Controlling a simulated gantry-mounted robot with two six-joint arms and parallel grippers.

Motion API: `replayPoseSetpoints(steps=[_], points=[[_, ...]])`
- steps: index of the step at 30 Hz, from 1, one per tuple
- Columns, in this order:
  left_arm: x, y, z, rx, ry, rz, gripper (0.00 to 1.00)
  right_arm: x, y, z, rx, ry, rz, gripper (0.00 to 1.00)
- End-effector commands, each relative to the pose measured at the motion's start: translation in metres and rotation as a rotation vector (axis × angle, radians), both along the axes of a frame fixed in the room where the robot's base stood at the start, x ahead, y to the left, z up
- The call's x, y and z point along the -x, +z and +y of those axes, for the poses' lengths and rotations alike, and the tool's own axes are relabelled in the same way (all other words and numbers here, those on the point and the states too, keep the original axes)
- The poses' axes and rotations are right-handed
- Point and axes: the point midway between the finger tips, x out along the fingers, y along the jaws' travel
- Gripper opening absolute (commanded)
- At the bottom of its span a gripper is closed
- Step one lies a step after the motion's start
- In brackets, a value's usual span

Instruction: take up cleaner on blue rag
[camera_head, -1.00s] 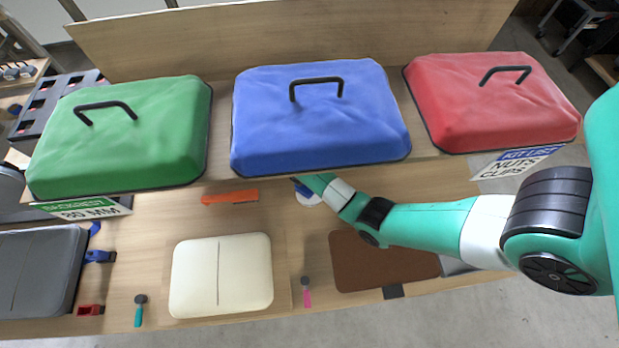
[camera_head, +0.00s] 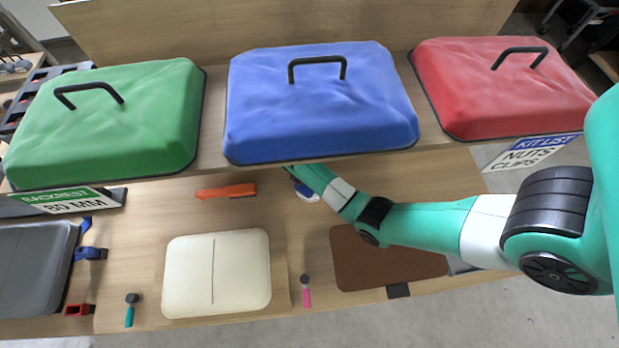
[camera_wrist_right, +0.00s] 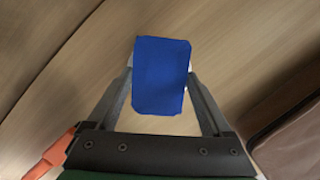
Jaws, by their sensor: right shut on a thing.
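My right gripper (camera_wrist_right: 160,88) has a finger on each side of a flat-faced blue thing (camera_wrist_right: 161,72) in the right wrist view and is shut on it. A sliver of white shows at its right edge. I cannot tell whether the blue face is the cleaner or the rag. In the head view a small white-and-blue thing (camera_head: 307,194) shows beside the end of my right arm, below the front of the blue cover (camera_head: 318,110). My fingertips are mostly hidden there. My left gripper is not in view.
Green (camera_head: 110,125) and red (camera_head: 500,95) covers flank the blue one on the shelf. An orange-handled tool (camera_head: 226,191) lies left of my right gripper. A cream pad (camera_head: 216,275), brown pad (camera_head: 375,265) and pink-handled tool (camera_head: 307,292) lie nearer. Bare wood lies between them.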

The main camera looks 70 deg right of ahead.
Motion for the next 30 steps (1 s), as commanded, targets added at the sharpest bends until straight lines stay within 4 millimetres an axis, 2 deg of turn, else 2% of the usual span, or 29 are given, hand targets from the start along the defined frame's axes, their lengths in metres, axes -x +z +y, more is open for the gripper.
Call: replayPoseSetpoints(steps=[30], points=[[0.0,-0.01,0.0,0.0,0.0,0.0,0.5,0.0,-0.01,0.0,0.0,0.0,0.0,0.39]])
